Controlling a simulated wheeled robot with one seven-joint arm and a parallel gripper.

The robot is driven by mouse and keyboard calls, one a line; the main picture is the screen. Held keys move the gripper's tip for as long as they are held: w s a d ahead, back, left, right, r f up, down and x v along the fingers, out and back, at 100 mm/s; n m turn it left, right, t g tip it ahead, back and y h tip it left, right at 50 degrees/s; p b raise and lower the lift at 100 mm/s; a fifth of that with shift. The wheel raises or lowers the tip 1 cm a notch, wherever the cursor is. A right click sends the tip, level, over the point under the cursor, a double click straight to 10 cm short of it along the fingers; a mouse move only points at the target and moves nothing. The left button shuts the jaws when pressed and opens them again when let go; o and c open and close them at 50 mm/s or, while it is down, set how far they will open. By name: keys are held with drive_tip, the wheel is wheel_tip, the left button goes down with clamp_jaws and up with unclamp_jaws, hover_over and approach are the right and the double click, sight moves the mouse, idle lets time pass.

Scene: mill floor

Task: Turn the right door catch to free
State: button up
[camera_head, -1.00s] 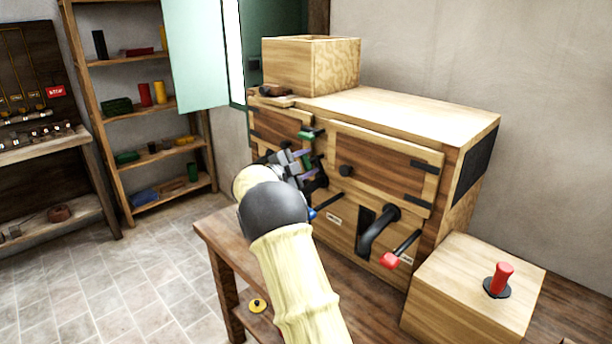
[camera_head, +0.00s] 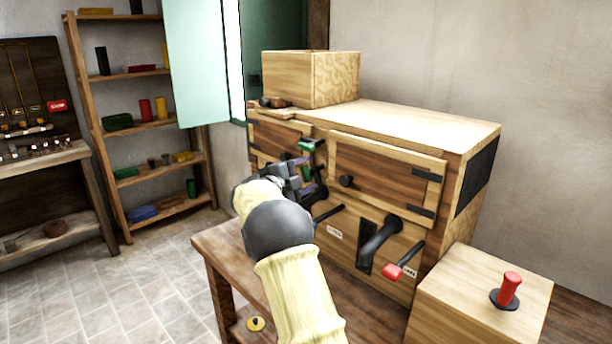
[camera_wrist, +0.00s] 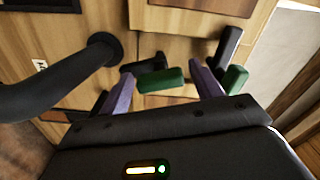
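Two catches with green grips are on the wooden cabinet front, near the gap between its doors. In the head view one green grip (camera_head: 308,145) shows above my gripper (camera_head: 306,176), and another shows partly between its fingers. In the wrist view one green grip (camera_wrist: 162,80) lies between my purple fingertips (camera_wrist: 162,88), with room on both sides. The other green grip (camera_wrist: 235,79) is just outside the right finger. My gripper is open. The right door (camera_head: 385,170) looks closed. I cannot tell for certain which grip belongs to the right door.
The crank looms close at the left of the wrist view (camera_wrist: 95,55). A box with a red handle (camera_head: 509,288) stands at the front right. A round black knob (camera_head: 346,181) is on the right door.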

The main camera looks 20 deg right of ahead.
drive_tip(key=shift+a, duration=0.1)
drive_tip(key=b+v, duration=0.1)
drive_tip(key=v, duration=1.6)
drive_tip(key=shift+a+r, duration=0.1)
